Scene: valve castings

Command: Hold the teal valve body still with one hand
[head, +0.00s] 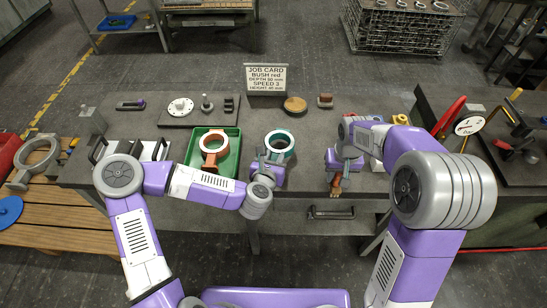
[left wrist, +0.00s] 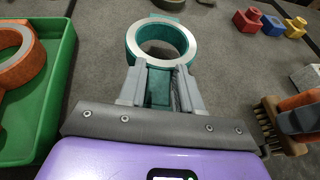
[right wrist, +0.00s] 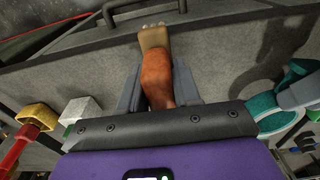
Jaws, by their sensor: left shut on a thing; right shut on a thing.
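The teal valve body (head: 290,151) is a ring with a bright machined rim, on the grey bench right of the green tray. In the left wrist view its ring (left wrist: 190,42) lies ahead of my left gripper (left wrist: 160,82), whose fingers are shut on its teal neck. In the head view my left gripper (head: 268,163) is at its near side. My right gripper (head: 341,168) is shut on a brush (head: 336,187) near the bench's front edge. In the right wrist view its orange handle (right wrist: 157,75) is between the fingers, with tan bristles beyond.
The green tray (head: 234,142) holds an orange valve casting (head: 203,143). A job card sign (head: 266,78) stands at the back. Coloured blocks (left wrist: 272,25) lie to the right.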

